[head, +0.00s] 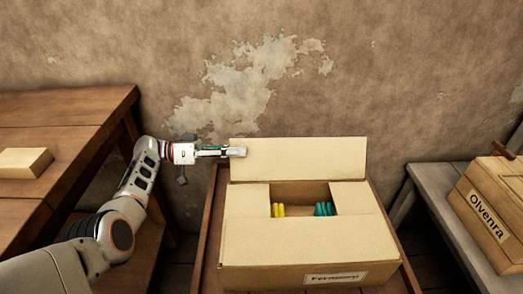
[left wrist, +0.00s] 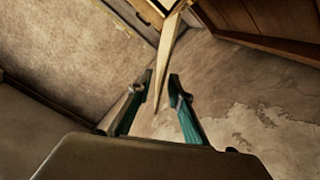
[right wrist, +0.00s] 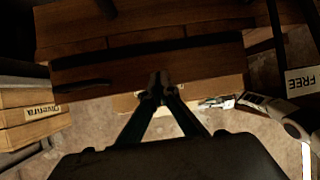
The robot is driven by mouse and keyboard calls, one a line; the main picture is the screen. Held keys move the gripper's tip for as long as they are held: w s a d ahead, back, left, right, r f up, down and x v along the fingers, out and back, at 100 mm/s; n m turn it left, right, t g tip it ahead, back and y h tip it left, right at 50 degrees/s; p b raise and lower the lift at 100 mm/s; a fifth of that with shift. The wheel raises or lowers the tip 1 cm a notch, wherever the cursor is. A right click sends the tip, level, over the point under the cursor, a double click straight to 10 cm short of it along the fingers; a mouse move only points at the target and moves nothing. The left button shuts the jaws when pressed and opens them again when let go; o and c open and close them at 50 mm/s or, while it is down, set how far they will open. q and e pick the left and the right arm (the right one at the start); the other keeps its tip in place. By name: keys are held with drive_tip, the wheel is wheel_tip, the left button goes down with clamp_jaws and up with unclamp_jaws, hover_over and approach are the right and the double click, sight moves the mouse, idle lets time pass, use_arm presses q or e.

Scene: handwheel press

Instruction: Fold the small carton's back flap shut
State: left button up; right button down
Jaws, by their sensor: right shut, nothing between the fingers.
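The small carton (head: 300,247) stands on a wooden surface in the middle of the head view. Its back flap (head: 300,158) stands up at the rear, while the side flaps (head: 247,196) lie folded in. The front panel lies flat toward the label. Yellow and teal items (head: 323,208) show inside the opening. My left gripper (head: 240,152) is at the back flap's upper left edge. In the left wrist view its fingers (left wrist: 161,77) are open, with the flap (left wrist: 167,62) edge-on between them and gaps visible. My right gripper (right wrist: 159,80) is shut and empty, outside the head view.
A wooden table (head: 60,105) with a tan block (head: 24,161) is at the left. A grey bench (head: 445,205) with a wooden box labelled Olvenra (head: 487,215) is at the right. A stained wall (head: 420,70) rises behind. A FREE sign (right wrist: 301,82) shows in the right wrist view.

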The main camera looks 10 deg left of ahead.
sight(260, 149)
use_arm(q)
drive_tip(key=d, duration=0.2)
drive_tip(key=w+d, duration=0.1)
drive_tip(key=d, duration=0.2)
drive_tip(key=shift+f, duration=0.1)
drive_tip(key=shift+w+d+b, duration=0.15)
drive_tip(key=shift+d+b, duration=0.2)
drive_tip(key=shift+d, duration=0.35)
clamp_jaws()
